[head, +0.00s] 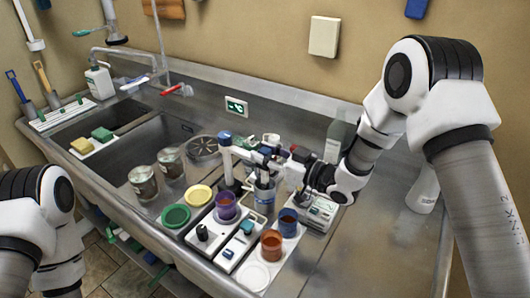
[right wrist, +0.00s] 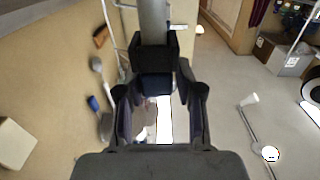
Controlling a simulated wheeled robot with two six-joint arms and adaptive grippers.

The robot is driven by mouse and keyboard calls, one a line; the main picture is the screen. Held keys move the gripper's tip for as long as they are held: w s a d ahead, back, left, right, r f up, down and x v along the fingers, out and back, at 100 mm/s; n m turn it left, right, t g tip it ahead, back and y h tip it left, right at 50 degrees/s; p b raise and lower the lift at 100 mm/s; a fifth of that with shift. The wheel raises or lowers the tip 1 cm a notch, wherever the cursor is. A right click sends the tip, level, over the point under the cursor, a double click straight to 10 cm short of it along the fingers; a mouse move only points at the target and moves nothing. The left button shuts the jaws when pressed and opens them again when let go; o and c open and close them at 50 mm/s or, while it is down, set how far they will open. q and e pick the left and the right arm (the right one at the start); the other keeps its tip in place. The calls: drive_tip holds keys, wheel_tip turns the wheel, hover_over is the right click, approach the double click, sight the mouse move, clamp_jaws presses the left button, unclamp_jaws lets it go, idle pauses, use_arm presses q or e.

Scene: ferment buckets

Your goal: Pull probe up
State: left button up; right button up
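My right gripper (head: 270,156) comes in from the right above the blue-grey beaker (head: 264,196), beside the white probe stand with its blue joint (head: 225,139). In the right wrist view the fingers (right wrist: 156,68) close in on both sides of a dark piece with a grey shaft beyond it, which looks like the probe (right wrist: 153,20). No gap shows between the fingers and this piece. In the head view the fingers hide most of the probe, and its lower end cannot be made out. Only part of my left arm shows at the left edge; its gripper is out of view.
Purple (head: 225,205), blue (head: 288,222) and orange (head: 271,245) cups stand close in front of the beaker. Two glass jars stand by the sink (head: 125,140). A white bottle (head: 424,190) is at the right.

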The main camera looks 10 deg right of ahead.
drive_tip(key=shift+w, duration=0.1)
clamp_jaws()
wheel_tip(320, 180, up, 6)
drive_tip(key=shift+p, duration=1.1)
drive_tip(key=shift+w+d, duration=0.1)
drive_tip(key=o, duration=0.7)
unclamp_jaws()
drive_tip(key=shift+f, duration=0.1)
